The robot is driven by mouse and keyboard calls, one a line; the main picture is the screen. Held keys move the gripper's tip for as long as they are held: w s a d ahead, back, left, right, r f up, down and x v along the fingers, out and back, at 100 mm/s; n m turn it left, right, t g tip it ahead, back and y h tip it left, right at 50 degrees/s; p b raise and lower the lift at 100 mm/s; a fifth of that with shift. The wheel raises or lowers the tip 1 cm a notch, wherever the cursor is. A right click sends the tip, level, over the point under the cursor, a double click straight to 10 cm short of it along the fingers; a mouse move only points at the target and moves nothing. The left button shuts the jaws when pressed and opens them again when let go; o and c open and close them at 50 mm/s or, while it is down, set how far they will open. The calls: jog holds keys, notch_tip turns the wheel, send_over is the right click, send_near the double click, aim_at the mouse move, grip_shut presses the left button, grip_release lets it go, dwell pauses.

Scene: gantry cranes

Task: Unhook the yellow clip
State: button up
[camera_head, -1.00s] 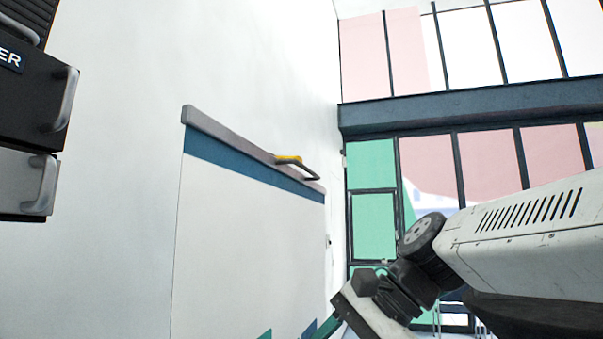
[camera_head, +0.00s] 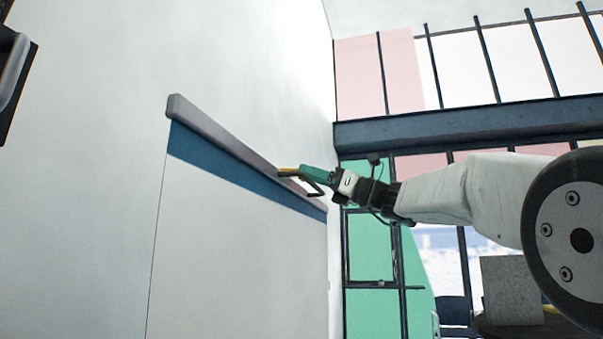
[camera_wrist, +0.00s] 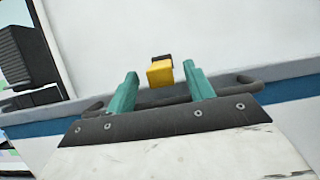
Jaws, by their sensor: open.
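The yellow clip (camera_wrist: 160,73) has a dark end and sits at the dark handle bar (camera_wrist: 243,84) on the wall ledge. In the head view only a sliver of the clip (camera_head: 287,172) shows beside my gripper (camera_head: 305,175). My gripper is open, with its two green fingers (camera_wrist: 161,88) spread to the left and right of the clip in the wrist view. The clip appears in the gap between the fingertips, with space on both sides. I cannot tell how deep it lies between them. Part of the handle is hidden behind my gripper.
The grey ledge (camera_head: 225,137) with a blue band (camera_head: 215,166) below runs along the white wall. A dark cabinet with a handle (camera_head: 13,70) is at the far left. Green panels and windows (camera_head: 370,245) stand behind. The air before the wall is free.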

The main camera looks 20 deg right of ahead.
jog(key=shift+x, duration=1.5)
jog(key=shift+a, duration=0.1)
